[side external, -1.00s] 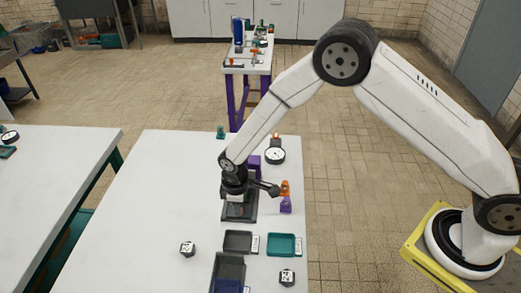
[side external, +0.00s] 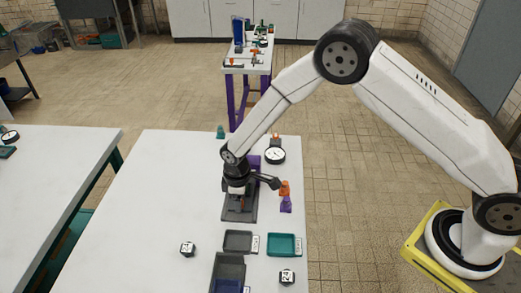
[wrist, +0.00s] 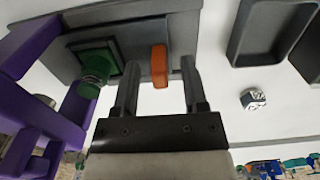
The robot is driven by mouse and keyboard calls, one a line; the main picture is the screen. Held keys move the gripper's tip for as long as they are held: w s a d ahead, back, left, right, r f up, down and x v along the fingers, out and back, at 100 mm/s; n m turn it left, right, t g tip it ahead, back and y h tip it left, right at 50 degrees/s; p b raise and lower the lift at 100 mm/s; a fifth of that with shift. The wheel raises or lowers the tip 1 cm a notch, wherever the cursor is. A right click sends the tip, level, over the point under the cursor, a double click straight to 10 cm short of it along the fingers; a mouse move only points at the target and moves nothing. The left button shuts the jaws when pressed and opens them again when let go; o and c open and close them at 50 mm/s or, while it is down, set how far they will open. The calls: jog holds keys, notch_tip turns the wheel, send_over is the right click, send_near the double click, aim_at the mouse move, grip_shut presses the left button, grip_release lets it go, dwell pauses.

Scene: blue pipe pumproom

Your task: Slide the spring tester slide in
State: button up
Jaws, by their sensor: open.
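The spring tester stands on the white table, with a dark grey base (side external: 238,215) and a purple frame (side external: 254,165) behind it in the side view. In the wrist view its purple frame (wrist: 45,110) is at the left, and a green block with a spring (wrist: 90,84) sits on the grey base. An upright orange tab (wrist: 160,68), seemingly the slide's handle, stands to the right of the green block. My gripper (wrist: 160,62) is open, with its fingers either side of the orange tab and visible gaps between. In the side view my gripper (side external: 238,201) is over the base.
A grey tray (side external: 238,242), a teal tray (side external: 282,245) and a larger dark bin (side external: 229,268) lie in front. An orange and purple piece (side external: 286,198) stands close to the right, and a round dial (side external: 275,156) lies behind. The table's left side is mostly clear.

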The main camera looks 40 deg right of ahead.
jog(key=shift+r, duration=3.8)
jog(key=shift+o, duration=0.8)
jog(key=n+t+h, duration=0.1)
jog(key=n, duration=0.5)
jog(key=s+a+n+t+h, duration=0.1)
jog(key=n, duration=0.5)
jog(key=s+a+f+n+t+h, duration=0.1)
jog(key=n, duration=0.5)
jog(key=shift+f, duration=0.1)
jog(key=shift+x, duration=3.9)
jog(key=shift+c, duration=0.2)
